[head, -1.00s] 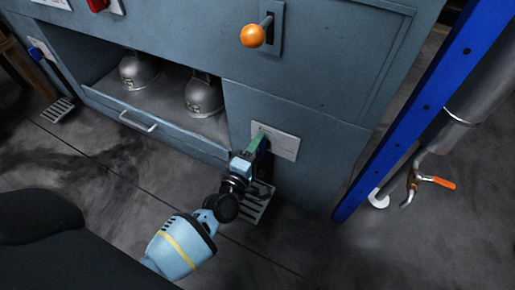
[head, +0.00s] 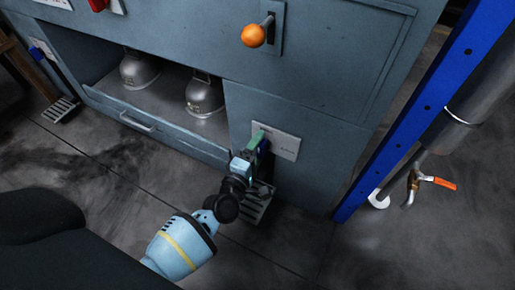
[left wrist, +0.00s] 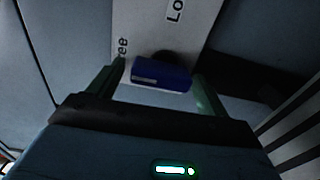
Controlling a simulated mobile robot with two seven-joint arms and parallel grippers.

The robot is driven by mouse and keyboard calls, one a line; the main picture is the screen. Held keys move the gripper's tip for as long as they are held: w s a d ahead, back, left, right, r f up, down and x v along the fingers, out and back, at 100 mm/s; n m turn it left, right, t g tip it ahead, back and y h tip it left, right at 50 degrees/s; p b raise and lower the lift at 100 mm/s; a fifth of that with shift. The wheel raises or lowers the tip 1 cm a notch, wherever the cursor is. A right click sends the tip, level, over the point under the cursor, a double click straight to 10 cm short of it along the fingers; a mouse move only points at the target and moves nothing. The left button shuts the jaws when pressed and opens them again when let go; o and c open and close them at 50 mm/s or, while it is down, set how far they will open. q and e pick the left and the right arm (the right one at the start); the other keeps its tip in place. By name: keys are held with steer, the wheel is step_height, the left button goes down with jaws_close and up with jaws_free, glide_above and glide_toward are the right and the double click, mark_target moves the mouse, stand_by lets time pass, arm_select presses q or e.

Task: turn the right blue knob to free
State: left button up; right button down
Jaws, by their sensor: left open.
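The right blue knob (left wrist: 161,76) sits on a white label plate (left wrist: 150,28) with partly visible lettering, "ee" at the left and "Lo" at the top. The plate also shows in the head view (head: 288,146), low on the press front. My left gripper (left wrist: 158,82) is open, with one green finger on each side of the knob. The knob's long side runs across the gap, slightly tilted. I cannot tell whether either finger touches it. In the head view, the left gripper (head: 260,141) hides most of the knob. My right gripper is not in view.
An orange ball-ended lever (head: 254,36) stands out above. An open bay with metal domes (head: 205,97) lies left. A footrest-like grate (head: 258,208) is below the gripper. A blue post (head: 410,125) and an orange-handled valve (head: 436,182) are at right. Floor at the lower right is clear.

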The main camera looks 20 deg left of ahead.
arm_select(q)
steer(key=s+p, duration=0.2)
steer(key=s, duration=0.5)
steer(key=shift+s, duration=0.4)
steer(key=shift+a, duration=0.1)
